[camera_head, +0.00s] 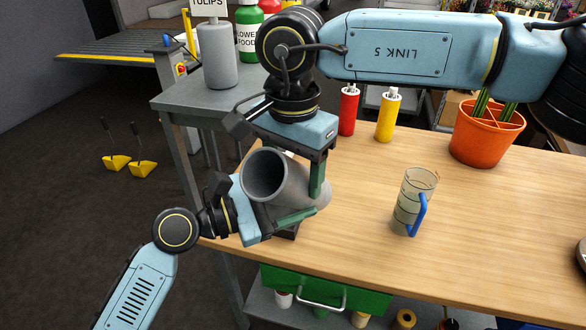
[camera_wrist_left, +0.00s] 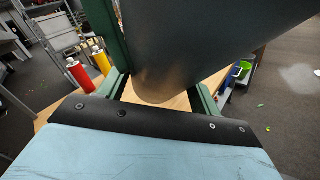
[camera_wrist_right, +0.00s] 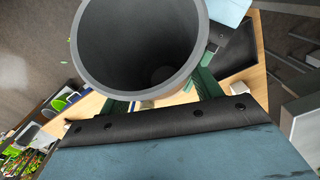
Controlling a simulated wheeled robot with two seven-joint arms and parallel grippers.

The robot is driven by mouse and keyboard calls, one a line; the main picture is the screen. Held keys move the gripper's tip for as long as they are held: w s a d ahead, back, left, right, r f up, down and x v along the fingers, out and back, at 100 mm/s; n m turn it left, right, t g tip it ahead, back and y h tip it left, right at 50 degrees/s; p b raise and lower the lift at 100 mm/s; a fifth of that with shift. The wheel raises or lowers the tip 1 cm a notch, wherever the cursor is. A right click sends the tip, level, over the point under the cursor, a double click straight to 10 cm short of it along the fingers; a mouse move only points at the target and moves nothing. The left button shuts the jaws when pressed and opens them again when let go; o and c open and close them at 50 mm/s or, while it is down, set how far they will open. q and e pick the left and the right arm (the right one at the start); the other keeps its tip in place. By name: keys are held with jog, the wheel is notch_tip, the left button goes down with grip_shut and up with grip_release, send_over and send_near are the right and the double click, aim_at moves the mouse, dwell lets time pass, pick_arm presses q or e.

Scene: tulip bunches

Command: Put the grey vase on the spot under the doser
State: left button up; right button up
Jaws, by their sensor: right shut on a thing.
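The grey vase (camera_head: 264,176) is tilted, its open mouth facing the head camera, over the left end of the wooden table. My right gripper (camera_head: 300,170) comes from above and is shut on the vase, whose round mouth fills the top of the right wrist view (camera_wrist_right: 140,88). My left gripper (camera_head: 275,200) is at the vase from the lower left. In the left wrist view its fingers stand wide apart with the vase (camera_wrist_left: 190,50) between them. Whether both of its fingers touch the vase is hard to see. I cannot make out the doser or its spot.
A measuring jug (camera_head: 408,205) with a blue handle stands on the wooden table (camera_head: 480,220). A red bottle (camera_head: 348,112), a yellow bottle (camera_head: 387,118) and an orange pot (camera_head: 487,135) are behind it. A grey side table (camera_head: 190,98) bears a grey cylinder (camera_head: 218,58).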

pick_arm(q)
jog(key=o, duration=0.5)
pick_arm(e)
jog(key=shift+c, duration=0.2)
